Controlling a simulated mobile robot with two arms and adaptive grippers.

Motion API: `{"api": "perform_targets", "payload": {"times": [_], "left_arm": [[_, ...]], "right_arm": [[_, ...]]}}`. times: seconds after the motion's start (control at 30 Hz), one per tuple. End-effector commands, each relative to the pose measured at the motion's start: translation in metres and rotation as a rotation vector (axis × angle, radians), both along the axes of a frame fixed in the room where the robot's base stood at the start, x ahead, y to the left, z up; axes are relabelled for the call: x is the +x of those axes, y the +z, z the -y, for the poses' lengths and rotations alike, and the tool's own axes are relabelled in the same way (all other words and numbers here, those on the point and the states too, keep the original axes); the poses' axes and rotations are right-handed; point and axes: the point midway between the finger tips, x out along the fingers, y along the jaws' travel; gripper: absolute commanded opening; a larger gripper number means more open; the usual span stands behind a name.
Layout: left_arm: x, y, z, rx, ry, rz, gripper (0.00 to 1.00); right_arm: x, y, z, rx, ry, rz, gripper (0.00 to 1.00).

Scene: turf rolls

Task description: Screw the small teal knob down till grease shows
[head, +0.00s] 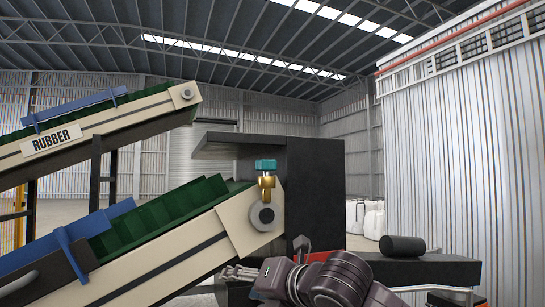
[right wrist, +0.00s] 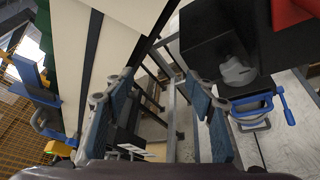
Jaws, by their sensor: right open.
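The small teal knob (head: 265,165) sits on top of a brass fitting (head: 267,187), upright above the round grey bearing (head: 262,216) at the upper end of the lower conveyor. No grease is visible on it at this size. My right gripper (head: 240,272) is low in the head view, below the bearing and apart from the knob, pointing left. In the right wrist view its two fingers (right wrist: 160,95) stand wide apart with nothing between them. The knob does not show in the right wrist view. My left gripper is not in view.
The cream lower conveyor (head: 165,258) with its green belt runs down to the left. A black housing (head: 313,190) stands right behind the knob, with an overhanging top. A black cylinder (head: 402,245) lies at the right. A blue clamp (right wrist: 285,105) shows in the right wrist view.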

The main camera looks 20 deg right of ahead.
Motion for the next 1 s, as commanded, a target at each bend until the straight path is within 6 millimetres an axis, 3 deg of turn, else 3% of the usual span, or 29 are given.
{"api": "perform_targets", "payload": {"times": [0.03, 0.2, 0.3, 0.4, 0.5, 0.63, 1.0], "left_arm": [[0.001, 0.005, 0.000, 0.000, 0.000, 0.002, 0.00], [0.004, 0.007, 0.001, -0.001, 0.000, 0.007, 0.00], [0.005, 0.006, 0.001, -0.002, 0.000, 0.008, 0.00], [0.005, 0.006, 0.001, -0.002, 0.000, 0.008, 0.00], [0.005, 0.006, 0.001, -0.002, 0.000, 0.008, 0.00], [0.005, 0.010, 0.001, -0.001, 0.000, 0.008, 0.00], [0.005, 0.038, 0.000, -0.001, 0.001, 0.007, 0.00]], "right_arm": [[-0.009, 0.041, 0.008, -0.081, 0.012, 0.068, 0.51], [-0.037, 0.142, 0.037, -0.332, 0.039, 0.259, 0.51], [-0.052, 0.188, 0.056, -0.430, 0.033, 0.344, 0.51], [-0.065, 0.220, 0.069, -0.496, 0.027, 0.406, 0.51], [-0.074, 0.240, 0.077, -0.534, 0.022, 0.442, 0.51], [-0.072, 0.249, 0.079, -0.552, 0.021, 0.457, 0.51], [-0.019, 0.251, 0.064, -0.550, 0.021, 0.456, 0.51]]}}
